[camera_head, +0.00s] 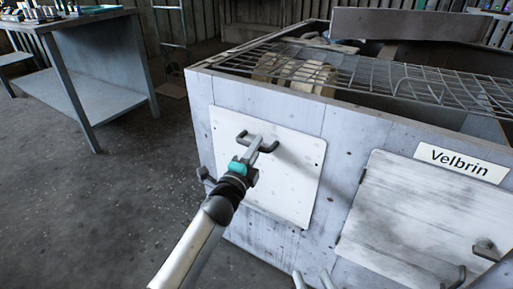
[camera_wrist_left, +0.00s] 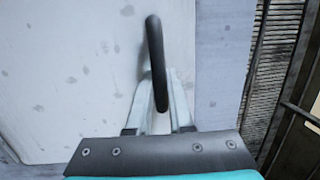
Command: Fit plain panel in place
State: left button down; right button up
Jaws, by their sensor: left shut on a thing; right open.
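The plain panel (camera_head: 295,185) is a white, nearly square plate with a dark bar handle (camera_head: 258,142). It lies against or very close to the left part of the grey housing's front (camera_head: 345,130); I cannot tell whether it is fully seated. My left gripper (camera_head: 253,152) is shut on the panel's handle. In the left wrist view the handle (camera_wrist_left: 155,60) runs between the fingers, with the white panel (camera_wrist_left: 70,70) behind it. Two fingertips of my right gripper (camera_head: 313,281) show at the bottom edge, apart and empty.
A second, worn panel (camera_head: 410,215) with dark handles sits on the front at right, below a "Velbrin" label (camera_head: 461,162). A wire grille (camera_head: 390,75) covers the top. A workbench (camera_head: 85,60) stands back left; floor between is clear.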

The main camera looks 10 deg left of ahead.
pick_arm(q)
jog(key=shift+w+r, duration=0.1)
jog(key=c, duration=0.7)
grip_release()
jog(key=shift+c, duration=0.2)
jog(key=shift+o, duration=0.7)
jog(key=shift+f, duration=0.35)
jog(key=o, duration=0.3)
jog(key=shift+r, duration=0.1)
jog(key=shift+o, duration=0.2)
jog(key=a+p+v, duration=0.1)
jog(key=p+v, duration=0.2)
jog(key=v, duration=0.5)
jog(key=shift+r+p, duration=0.4)
jog(key=shift+w, duration=0.15)
